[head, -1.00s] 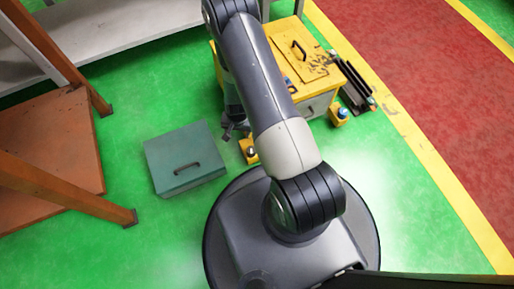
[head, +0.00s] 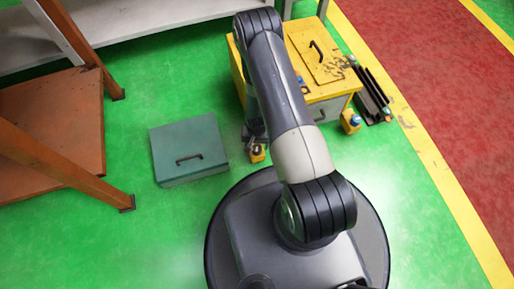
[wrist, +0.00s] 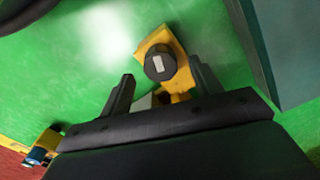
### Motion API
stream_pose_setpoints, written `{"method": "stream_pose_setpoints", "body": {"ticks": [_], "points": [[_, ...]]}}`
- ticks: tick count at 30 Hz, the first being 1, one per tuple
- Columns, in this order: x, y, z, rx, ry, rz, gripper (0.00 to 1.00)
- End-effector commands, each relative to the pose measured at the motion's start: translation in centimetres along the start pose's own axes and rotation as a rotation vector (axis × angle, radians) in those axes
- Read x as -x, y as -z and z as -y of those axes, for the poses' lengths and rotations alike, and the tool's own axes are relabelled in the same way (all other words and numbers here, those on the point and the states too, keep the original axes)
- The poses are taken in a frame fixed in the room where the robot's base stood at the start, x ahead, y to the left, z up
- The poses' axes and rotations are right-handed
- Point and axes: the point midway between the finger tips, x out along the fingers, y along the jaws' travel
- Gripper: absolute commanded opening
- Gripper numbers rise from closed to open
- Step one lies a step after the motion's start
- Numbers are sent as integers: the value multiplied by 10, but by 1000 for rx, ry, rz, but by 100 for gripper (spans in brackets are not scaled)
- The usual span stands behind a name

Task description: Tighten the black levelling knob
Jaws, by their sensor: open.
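The black levelling knob (wrist: 160,66) is a round dark cap with a pale rectangular mark on top, on a yellow foot bracket (wrist: 153,41). In the wrist view it lies between the two dark fingers of my gripper (wrist: 160,68). The fingers are open, apart on either side of it, and I cannot tell how far above it they are. In the head view my gripper (head: 252,142) is at the near left corner of the yellow cabinet (head: 312,62), close over the yellow foot (head: 257,154). The arm partly hides this spot.
A teal box (head: 188,150) with a handle stands on the green floor to the left. Another yellow foot with a blue top (head: 351,121) is at the cabinet's right. Dark rails (head: 372,95) lie beside it. An orange-brown rack (head: 50,130) stands far left.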

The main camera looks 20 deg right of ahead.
Motion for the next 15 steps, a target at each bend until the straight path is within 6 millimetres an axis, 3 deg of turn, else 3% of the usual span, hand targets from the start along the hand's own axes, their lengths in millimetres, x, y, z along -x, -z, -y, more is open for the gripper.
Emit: {"method": "stream_pose_setpoints", "body": {"ticks": [5,15], "points": [[-19,0,0,0,0,0,61],[-21,0,0,0,1,-2,61]]}}
